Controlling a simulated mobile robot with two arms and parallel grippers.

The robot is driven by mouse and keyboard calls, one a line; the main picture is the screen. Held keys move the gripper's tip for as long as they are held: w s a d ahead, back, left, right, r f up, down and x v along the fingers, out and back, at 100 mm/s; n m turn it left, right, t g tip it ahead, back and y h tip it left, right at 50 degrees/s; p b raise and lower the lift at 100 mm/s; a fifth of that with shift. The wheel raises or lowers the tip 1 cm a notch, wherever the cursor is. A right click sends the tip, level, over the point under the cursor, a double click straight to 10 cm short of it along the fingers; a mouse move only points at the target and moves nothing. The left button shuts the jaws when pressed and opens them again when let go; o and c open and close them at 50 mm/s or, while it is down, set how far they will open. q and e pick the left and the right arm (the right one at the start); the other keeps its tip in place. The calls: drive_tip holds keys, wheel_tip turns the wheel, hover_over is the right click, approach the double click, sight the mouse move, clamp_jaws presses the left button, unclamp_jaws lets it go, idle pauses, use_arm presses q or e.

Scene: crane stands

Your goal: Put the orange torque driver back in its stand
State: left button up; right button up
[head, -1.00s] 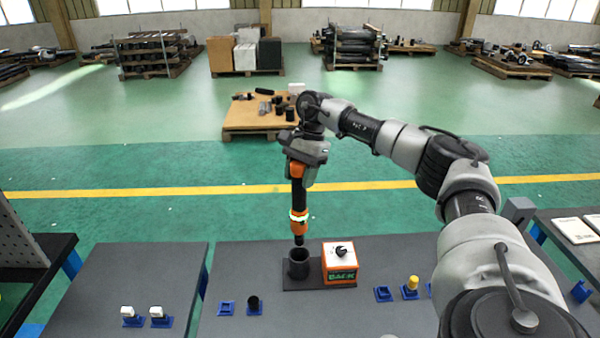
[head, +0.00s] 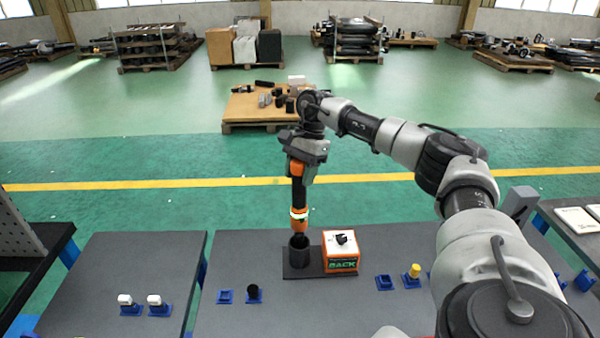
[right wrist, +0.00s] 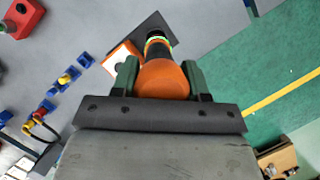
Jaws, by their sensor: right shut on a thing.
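The orange and black torque driver (head: 299,195) hangs upright from my right gripper (head: 302,157) in the head view. The right gripper is shut on its orange top, which also shows between the fingers in the right wrist view (right wrist: 163,80). The stand has a dark round cup (head: 299,254) on a flat plate, with an orange and white box (head: 341,252) at its right. The driver's lower tip is at the cup's mouth; I cannot tell how far inside it is. My left gripper is not in view.
The grey table has small blue holders, one with a black piece (head: 254,292) and one with a yellow piece (head: 414,271). Two white-topped pieces in blue holders (head: 125,305) (head: 157,305) stand on the left table.

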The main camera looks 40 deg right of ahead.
sight(300, 202)
drive_tip(key=shift+r, duration=0.1)
idle(0.8)
drive_tip(key=shift+a+n+g, duration=0.1)
drive_tip(key=shift+n+g, duration=0.2)
drive_tip(key=shift+n, duration=0.8)
drive_tip(key=shift+f, duration=0.2)
drive_tip(key=shift+f+b, duration=3.3)
drive_tip(key=shift+f, duration=1.25)
drive_tip(key=o, duration=1.3)
drive_tip(key=shift+s+r, duration=0.1)
drive_tip(key=shift+r, duration=0.05)
drive_tip(key=shift+o, duration=0.2)
